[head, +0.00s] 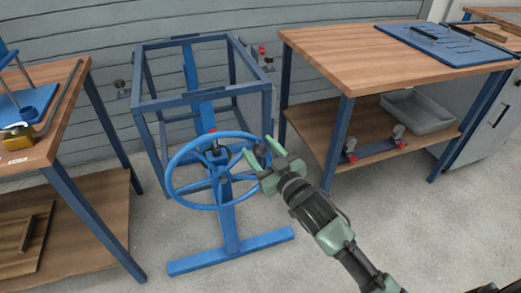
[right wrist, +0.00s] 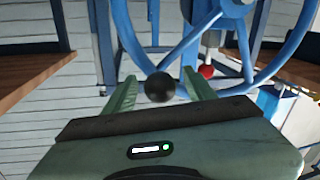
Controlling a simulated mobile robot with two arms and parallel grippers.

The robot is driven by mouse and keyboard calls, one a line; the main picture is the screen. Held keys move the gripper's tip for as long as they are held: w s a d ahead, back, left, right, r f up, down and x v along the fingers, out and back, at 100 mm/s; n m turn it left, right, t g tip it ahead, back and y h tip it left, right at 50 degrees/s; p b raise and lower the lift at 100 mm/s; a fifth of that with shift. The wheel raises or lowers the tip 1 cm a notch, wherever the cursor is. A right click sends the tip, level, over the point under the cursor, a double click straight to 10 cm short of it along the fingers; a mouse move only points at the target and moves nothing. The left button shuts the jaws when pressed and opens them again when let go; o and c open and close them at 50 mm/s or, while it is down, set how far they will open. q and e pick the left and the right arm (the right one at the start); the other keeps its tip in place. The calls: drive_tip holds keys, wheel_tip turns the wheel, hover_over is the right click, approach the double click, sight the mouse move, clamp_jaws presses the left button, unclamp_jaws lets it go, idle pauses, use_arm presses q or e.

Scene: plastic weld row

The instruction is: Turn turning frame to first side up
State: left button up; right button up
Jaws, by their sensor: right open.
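The turning frame (head: 190,98) is a blue open box frame on a stand with a T-shaped foot. A blue handwheel (head: 173,167) faces me at its front, with a dark round knob (right wrist: 160,87) on it. My right gripper (head: 263,153) is open at the wheel's right rim. In the right wrist view, the knob appears between its two green fingers, with gaps at both sides; whether they touch it I cannot tell. A red ball-ended pin (right wrist: 206,71) shows near the wheel's hub. My left gripper is out of view.
A wooden-topped table (head: 340,47) stands right, with a blue plate (head: 450,47) on top and a grey bin (head: 420,112) on its lower shelf. Another workbench (head: 60,120) stands left. Concrete floor is clear around the foot.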

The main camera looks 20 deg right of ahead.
clamp_jaws()
idle(1.4)
